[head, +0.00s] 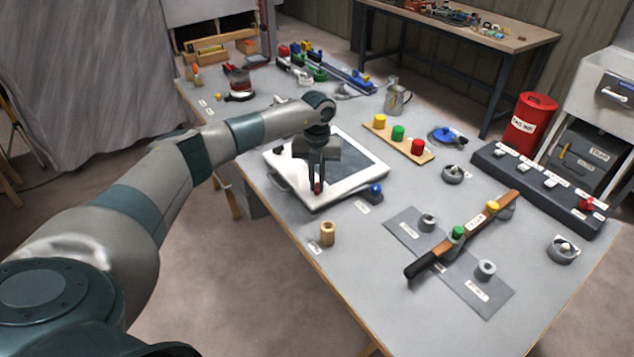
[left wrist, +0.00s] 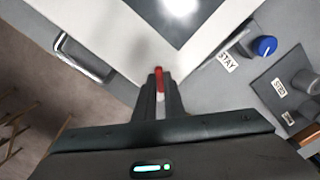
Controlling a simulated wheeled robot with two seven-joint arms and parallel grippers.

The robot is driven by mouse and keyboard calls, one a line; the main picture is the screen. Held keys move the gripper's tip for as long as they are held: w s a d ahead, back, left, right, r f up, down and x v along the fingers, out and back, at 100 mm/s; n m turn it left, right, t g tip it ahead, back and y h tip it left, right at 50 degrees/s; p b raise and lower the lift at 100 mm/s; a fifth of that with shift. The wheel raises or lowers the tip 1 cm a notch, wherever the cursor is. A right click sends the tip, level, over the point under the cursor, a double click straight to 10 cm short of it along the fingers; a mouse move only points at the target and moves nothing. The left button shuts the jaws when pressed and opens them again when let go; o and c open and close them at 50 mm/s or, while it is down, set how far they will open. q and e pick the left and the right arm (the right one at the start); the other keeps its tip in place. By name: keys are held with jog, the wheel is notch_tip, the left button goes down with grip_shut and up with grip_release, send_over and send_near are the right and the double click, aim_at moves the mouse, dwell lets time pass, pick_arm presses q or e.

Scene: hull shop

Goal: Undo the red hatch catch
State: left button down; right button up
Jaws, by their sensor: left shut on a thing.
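The hatch (head: 350,148) is a white-framed panel with a dark window, lying on the workbench. The red catch (head: 317,187) sits at its near edge, and it also shows in the left wrist view (left wrist: 159,78) as a small red bar. My left gripper (head: 317,184) points down over this edge and is shut on the red catch; in the left wrist view its fingertips (left wrist: 159,95) close around it. The fingers hide part of the catch. My right gripper is not in view.
A metal handle (left wrist: 82,58) sticks out from the hatch's left side. A wooden cylinder (head: 327,233) stands near the bench's front edge. A board with yellow, green and red knobs (head: 408,146) lies behind. A long wood-and-metal bar (head: 440,252) lies on a grey mat to the right.

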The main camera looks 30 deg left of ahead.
pick_arm(q)
jog(key=n, duration=0.4)
jog(key=shift+r+n, duration=0.1)
jog(key=shift+n, duration=0.2)
jog(key=shift+n+p, duration=0.45)
jog(key=shift+n, duration=1.25)
jog(key=c, duration=1.8)
grip_release()
jog(key=shift+c, duration=0.2)
